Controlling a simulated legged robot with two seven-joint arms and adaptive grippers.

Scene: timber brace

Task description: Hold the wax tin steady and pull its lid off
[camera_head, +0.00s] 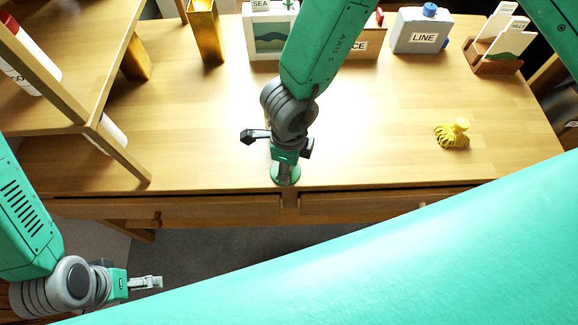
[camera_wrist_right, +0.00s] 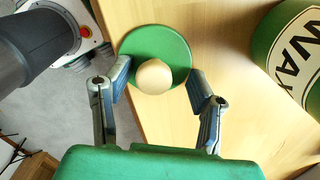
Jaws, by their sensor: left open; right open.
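The wax tin (camera_wrist_right: 298,55), green with a cream WAX label, is at the right of the right wrist view, cut off by its edge. In the head view my right arm mostly hides it. The round green lid (camera_wrist_right: 133,52) with a pale knob (camera_wrist_right: 154,77) is apart from the tin, at the table's front edge. It also shows in the head view (camera_head: 285,176). My right gripper (camera_wrist_right: 165,92) is open, its fingers either side of the knob with gaps. My left gripper (camera_head: 158,283) is open and empty, low at the left, away from the table.
The wooden table (camera_head: 370,145) has free room at right of centre. A grey LINE can (camera_head: 421,30), a card holder (camera_head: 492,57) and boxes line the back. A wooden shelf (camera_head: 128,165) stands at the left.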

